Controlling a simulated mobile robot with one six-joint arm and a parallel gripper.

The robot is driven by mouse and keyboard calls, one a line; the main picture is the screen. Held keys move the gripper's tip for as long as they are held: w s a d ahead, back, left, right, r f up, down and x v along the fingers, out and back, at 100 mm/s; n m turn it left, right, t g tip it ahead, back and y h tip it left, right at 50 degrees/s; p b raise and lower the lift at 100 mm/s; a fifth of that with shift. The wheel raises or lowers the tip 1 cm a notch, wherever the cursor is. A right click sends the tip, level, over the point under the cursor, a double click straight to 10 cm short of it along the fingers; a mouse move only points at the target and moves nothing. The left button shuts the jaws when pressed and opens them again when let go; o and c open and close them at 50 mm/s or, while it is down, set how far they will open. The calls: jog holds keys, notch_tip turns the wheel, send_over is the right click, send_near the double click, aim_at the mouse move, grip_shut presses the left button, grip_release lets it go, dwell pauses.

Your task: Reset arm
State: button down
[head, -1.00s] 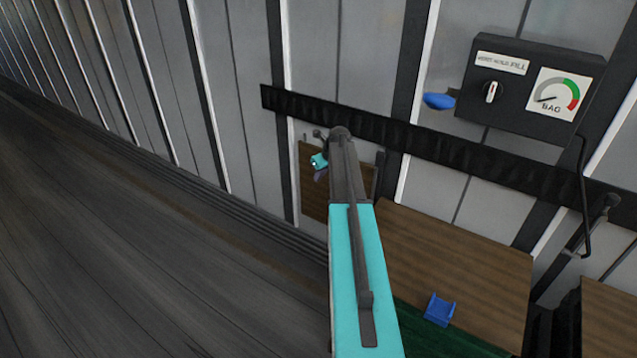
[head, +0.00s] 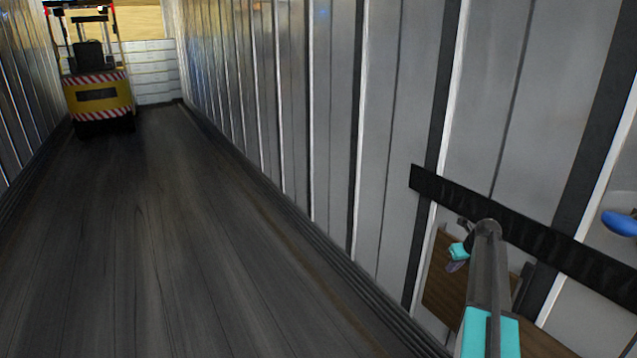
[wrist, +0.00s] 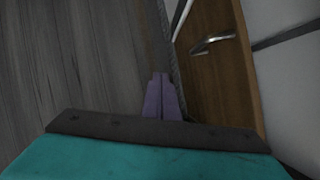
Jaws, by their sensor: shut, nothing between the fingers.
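My arm reaches out from the bottom right of the head view, with a teal link and a dark grey link. My gripper (head: 456,264) is small there, at the arm's far end, in front of a wooden panel. In the wrist view, my gripper's purple fingers (wrist: 162,78) are together with nothing between them. They point past the left edge of a brown wooden panel (wrist: 225,85) with a metal handle (wrist: 212,43). I see no contact with the panel.
A dark rail (head: 530,222) runs along the ribbed grey wall (head: 330,120). A blue rounded thing (head: 620,223) shows at the right edge. The wide dark floor (head: 190,250) is clear up to a yellow forklift (head: 98,97) at the far left.

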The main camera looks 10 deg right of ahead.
jog(key=s+a+f+n+g+y, duration=0.1)
jog(key=a+f+n+g, duration=0.1)
jog(key=a+f, duration=1)
jog(key=a+f+n+g+y, duration=0.1)
jog(key=a+f, duration=0.7)
jog(key=a, duration=0.8)
jog(key=s+a+f+n+g, duration=0.3)
jog(key=s+a+f+n, duration=0.3)
jog(key=s+a+f, duration=0.75)
jog(key=s+a+f+n+g, duration=0.25)
jog(key=s+a+n, duration=0.45)
jog(key=s, duration=0.5)
jog(key=s+a+n+g+h, duration=0.1)
jog(key=s+n+g, duration=0.1)
jog(key=s+n, duration=1.6)
jog(key=r+n, duration=0.1)
jog(key=n, duration=0.1)
jog(key=shift+s+n+h+b, duration=0.3)
jog(key=shift+h+b, duration=0.05)
jog(key=shift+h, duration=0.05)
jog(key=shift+a+g, duration=0.1)
jog(key=shift+g, duration=0.15)
